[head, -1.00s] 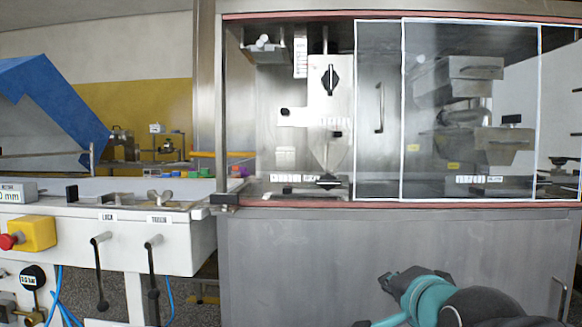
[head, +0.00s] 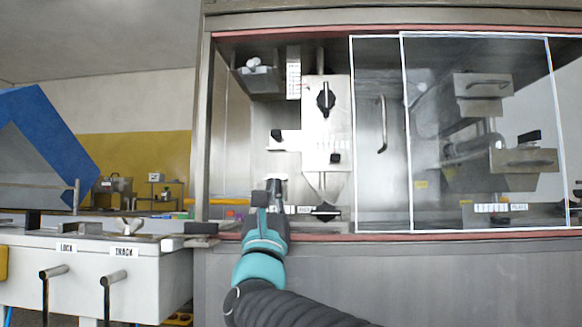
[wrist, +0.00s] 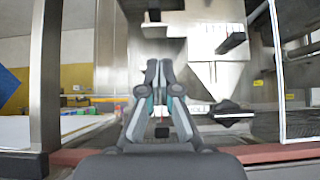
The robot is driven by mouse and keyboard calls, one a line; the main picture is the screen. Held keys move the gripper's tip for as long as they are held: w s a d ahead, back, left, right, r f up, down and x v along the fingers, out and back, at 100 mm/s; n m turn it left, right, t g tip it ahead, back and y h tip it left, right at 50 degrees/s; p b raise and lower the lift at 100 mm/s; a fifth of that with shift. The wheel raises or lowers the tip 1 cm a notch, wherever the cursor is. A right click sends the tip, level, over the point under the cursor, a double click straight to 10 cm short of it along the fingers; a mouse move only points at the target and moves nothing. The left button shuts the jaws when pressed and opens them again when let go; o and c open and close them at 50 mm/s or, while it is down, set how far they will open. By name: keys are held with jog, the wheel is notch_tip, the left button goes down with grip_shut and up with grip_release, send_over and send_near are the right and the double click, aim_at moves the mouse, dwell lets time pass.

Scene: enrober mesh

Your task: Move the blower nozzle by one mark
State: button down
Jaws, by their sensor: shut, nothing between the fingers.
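A pale metal plate with a pointed lower end, which looks like the blower nozzle assembly (head: 340,122), hangs inside the enrober's open left bay. It carries a black knob (head: 326,98). A white marked strip (head: 293,72) is at its upper left; I cannot read the marks. In the wrist view the plate (wrist: 205,75) stands right of and beyond the fingers. My gripper (head: 268,190) is shut and empty, at the bay opening, below and left of the plate. It also shows in the wrist view (wrist: 159,68). It appears apart from the plate.
Clear sliding panels (head: 378,70) cover the bay's right side. A red-edged sill (head: 450,238) runs along the bottom of the opening. Another black knob (head: 325,212) sits low in the bay. A white conveyor housing (head: 110,285) with levers stands at left.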

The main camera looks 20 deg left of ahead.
aim_at(279, 151)
jog(key=p+x, duration=0.1)
jog(key=x, duration=0.7)
jog(key=shift+w+a+r, duration=0.1)
jog(key=shift+w+r, duration=0.15)
jog(key=shift+r, duration=0.05)
